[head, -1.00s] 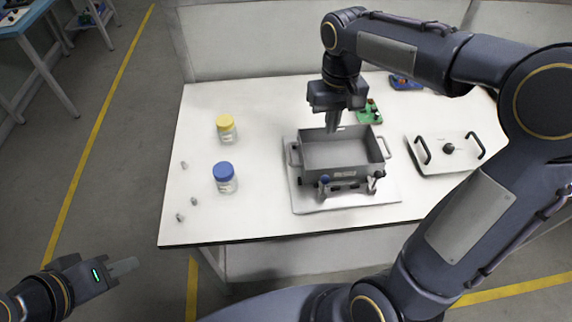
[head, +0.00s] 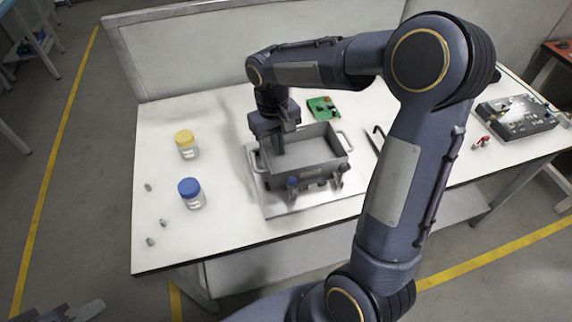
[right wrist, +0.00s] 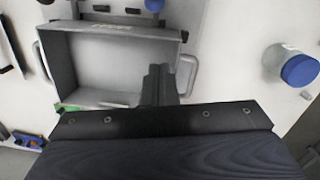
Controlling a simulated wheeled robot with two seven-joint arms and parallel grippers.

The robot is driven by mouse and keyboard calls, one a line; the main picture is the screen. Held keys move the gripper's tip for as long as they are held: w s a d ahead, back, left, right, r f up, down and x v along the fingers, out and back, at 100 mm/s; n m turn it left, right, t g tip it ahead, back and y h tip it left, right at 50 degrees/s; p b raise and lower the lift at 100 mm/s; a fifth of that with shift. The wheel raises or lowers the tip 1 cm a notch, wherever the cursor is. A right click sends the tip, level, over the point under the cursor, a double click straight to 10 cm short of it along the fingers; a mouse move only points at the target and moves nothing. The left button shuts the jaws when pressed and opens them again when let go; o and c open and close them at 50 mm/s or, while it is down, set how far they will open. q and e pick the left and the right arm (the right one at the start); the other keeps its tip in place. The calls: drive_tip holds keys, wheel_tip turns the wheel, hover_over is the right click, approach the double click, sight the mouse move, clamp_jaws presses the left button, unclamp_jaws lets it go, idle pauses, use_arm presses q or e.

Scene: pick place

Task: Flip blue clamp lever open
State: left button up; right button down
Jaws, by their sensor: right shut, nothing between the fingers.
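The blue-tipped clamp lever (head: 292,183) stands at the front left of a grey open box (head: 318,150) with side handles. Its blue tip (right wrist: 154,4) also shows at the top edge of the right wrist view. A second, dark clamp (head: 344,168) is at the front right. My right gripper (head: 279,147) is shut and empty, pointing down at the box's left end, behind the lever. In the right wrist view the fingers (right wrist: 158,72) are beside one box handle; contact is unclear. My left gripper (head: 88,311) is low at the left, off the table, partly cut off.
The box stands on a pale plate (head: 292,208). A green board (head: 322,107) lies behind. My right arm hides table to the right.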

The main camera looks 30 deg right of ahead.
sight(290, 184)
drive_tip(key=shift+s+f, duration=2.1)
